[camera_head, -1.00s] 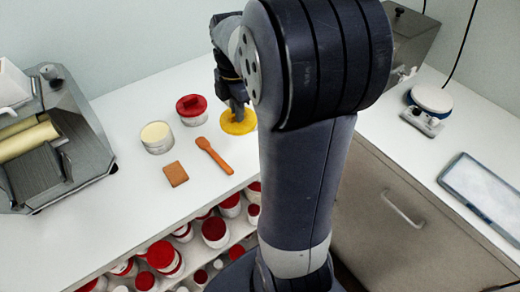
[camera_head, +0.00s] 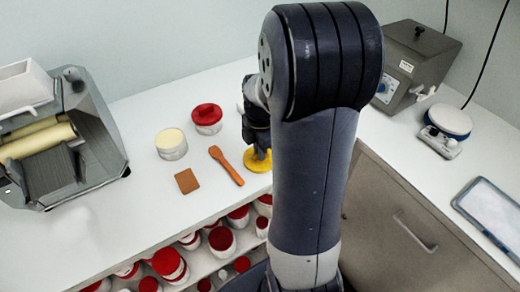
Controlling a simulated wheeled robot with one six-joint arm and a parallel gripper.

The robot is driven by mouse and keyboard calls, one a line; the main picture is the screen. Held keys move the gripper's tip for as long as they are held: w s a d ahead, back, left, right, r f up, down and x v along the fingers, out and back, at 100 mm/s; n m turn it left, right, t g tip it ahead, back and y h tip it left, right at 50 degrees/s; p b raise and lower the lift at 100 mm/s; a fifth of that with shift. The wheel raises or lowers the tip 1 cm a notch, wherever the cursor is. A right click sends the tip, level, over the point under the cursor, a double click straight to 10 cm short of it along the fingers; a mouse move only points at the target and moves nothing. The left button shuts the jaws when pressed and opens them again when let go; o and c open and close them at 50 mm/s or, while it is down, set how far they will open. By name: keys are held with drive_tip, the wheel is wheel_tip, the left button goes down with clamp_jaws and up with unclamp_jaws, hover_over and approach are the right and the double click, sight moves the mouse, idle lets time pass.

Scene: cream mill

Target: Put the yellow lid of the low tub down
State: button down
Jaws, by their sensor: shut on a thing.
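The yellow lid (camera_head: 257,164) is at the counter's surface, right of the wooden spatula. My gripper (camera_head: 259,150) is above it and shut on it, pointing down. Part of the lid is hidden by my gripper and arm. I cannot tell whether the lid touches the counter. The low tub (camera_head: 171,146), open with pale cream inside, stands to the left on the counter.
The orange-brown spatula (camera_head: 226,164) and a brown square (camera_head: 187,181) lie in front. A roller mill (camera_head: 60,140) is at left. Red-lidded jars (camera_head: 222,240) fill the shelf below.

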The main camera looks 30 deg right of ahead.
drive_tip(key=shift+f, duration=0.1)
drive_tip(key=c, duration=1.5)
unclamp_jaws()
drive_tip(key=shift+c, duration=0.2)
wheel_tip(320, 180, up, 12)
